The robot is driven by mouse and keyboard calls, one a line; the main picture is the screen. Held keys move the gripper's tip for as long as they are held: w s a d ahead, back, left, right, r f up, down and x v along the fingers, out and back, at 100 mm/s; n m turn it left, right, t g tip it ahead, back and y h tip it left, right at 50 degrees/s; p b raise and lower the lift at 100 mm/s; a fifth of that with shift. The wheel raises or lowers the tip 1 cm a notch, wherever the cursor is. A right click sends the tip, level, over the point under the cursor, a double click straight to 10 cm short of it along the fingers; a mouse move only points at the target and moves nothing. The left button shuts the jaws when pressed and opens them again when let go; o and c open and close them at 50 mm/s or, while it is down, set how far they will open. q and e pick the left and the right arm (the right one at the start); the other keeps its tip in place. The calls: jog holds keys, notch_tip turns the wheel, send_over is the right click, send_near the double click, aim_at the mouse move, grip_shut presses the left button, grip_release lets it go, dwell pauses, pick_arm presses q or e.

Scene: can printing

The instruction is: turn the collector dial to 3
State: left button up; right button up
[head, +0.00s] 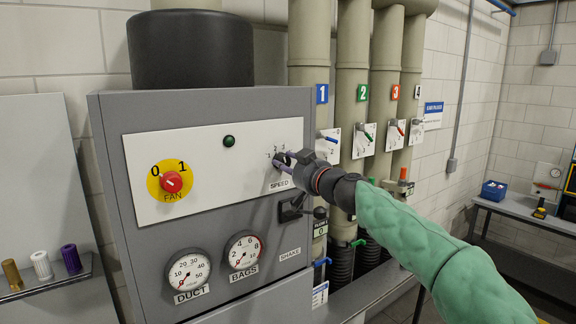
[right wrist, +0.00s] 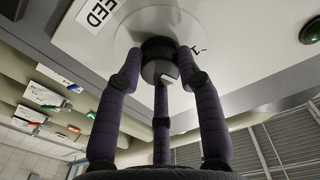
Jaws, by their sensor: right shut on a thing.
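The collector dial is a dark round knob (right wrist: 158,48) on the pale panel (head: 215,160) of the grey cabinet, above the SPEED label (head: 279,184). Small numbers ring it; in the head view my gripper covers most of it. My right gripper (head: 284,162) comes in from the right with its purple-grey fingers at the knob. In the right wrist view the fingers (right wrist: 160,75) close around the knob from several sides. A pale mark shows on the knob's face, and a "1" is on the panel to its right. I cannot read the setting. My left gripper is not in view.
A red FAN switch (head: 171,182) on a yellow disc and a green lamp (head: 229,141) share the panel. A black lever (head: 292,208) sits just below my gripper. Two gauges are lower down. Numbered pipes with small levers stand to the right.

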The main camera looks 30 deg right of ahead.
jog(key=shift+w+a+f+m, duration=0.1)
jog(key=shift+w+f+m, duration=0.05)
jog(key=shift+f+m, duration=0.25)
jog(key=shift+a+f+m, duration=0.1)
jog(key=shift+m, duration=3.3)
jog(key=o, duration=1.1)
jog(key=shift+o, duration=0.2)
jog(key=shift+w+r, duration=0.1)
jog(key=shift+r, duration=0.1)
